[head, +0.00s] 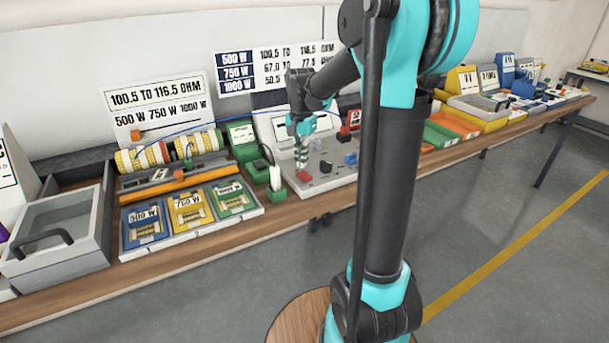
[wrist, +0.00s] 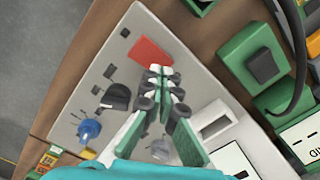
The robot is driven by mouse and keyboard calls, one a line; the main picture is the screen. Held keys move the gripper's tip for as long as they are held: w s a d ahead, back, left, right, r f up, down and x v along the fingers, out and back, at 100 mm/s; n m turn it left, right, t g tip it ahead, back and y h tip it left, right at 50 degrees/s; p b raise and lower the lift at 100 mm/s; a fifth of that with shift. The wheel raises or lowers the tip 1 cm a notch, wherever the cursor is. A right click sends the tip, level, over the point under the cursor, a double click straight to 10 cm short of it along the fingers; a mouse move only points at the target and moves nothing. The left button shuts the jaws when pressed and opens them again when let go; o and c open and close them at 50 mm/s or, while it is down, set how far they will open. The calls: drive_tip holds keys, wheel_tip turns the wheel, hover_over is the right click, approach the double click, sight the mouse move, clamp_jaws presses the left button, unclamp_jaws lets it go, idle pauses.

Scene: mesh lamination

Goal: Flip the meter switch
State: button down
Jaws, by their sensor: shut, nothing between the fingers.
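The meter's grey sloped panel (head: 318,187) stands on the bench in the middle of the head view and fills much of the wrist view (wrist: 98,72). A red switch (head: 304,176) sits near its front left corner; it also shows in the wrist view (wrist: 148,52). My gripper (head: 301,164) points down just above the red switch, fingers together and empty. In the wrist view, the fingertips (wrist: 160,72) overlap the switch's near edge. I cannot tell whether they touch it. A black knob (head: 326,166) and a blue knob (head: 351,159) are on the same panel.
A green block with a white upright piece (head: 275,180) stands left of the panel. Resistor cards lie in a white tray (head: 262,211) further left. Green and orange trays (head: 440,137) are to the right. The bench's front edge is close to the panel.

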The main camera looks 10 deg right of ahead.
sight(302, 172)
drive_tip(key=shift+r, duration=2.4)
drive_tip(key=shift+s, duration=0.1)
